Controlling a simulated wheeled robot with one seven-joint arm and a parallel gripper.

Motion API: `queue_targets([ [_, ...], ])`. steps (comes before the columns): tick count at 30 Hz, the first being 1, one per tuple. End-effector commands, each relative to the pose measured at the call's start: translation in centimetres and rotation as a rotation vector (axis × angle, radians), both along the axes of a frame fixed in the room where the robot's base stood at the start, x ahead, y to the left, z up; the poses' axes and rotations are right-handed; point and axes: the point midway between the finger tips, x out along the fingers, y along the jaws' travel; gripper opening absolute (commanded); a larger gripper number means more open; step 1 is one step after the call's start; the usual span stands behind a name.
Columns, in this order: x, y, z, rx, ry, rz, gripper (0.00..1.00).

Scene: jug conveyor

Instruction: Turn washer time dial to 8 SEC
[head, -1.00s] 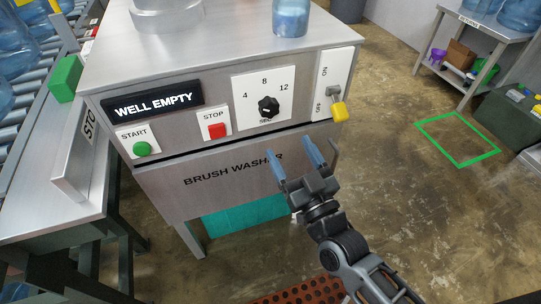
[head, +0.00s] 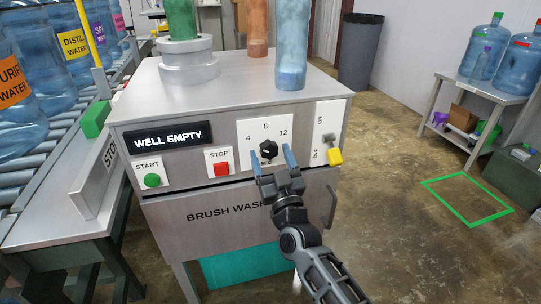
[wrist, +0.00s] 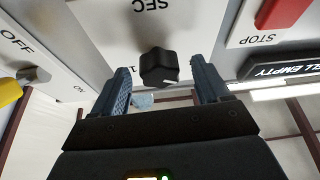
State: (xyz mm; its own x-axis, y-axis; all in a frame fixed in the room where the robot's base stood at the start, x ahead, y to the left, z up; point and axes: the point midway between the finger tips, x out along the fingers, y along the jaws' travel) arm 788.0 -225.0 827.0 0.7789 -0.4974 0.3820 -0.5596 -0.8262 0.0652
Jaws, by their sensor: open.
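The black time dial (head: 267,150) sits on a white plate (head: 246,130) marked 4, 8 and 12 on the washer's front (head: 228,190). In the wrist view the dial (wrist: 158,66) appears upside down, with SEC above it and a small light mark on its lower right edge. Its exact setting cannot be told. My gripper (head: 272,158) is open in front of the dial. In the wrist view its blue fingers (wrist: 160,78) stand to either side of the dial, with gaps visible. Whether the tips reach past its face is unclear.
A red STOP button (head: 221,169) and green START button (head: 152,180) lie left of the dial. A yellow-handled switch (head: 334,155) is close on the right. The display (head: 168,138) reads WELL EMPTY. A handle (head: 331,206) sticks out below.

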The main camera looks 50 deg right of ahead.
Motion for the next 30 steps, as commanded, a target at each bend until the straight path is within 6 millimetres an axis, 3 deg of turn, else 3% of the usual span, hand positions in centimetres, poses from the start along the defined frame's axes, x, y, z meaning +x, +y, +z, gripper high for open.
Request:
queue_targets([
  [11,0.60,-0.36,0.29,0.000,0.001,0.001,0.76],
  [27,0.58,-0.33,0.30,0.000,0.000,0.001,0.25],
  [30,0.58,-0.33,0.30,0.000,0.000,0.001,0.20],
])
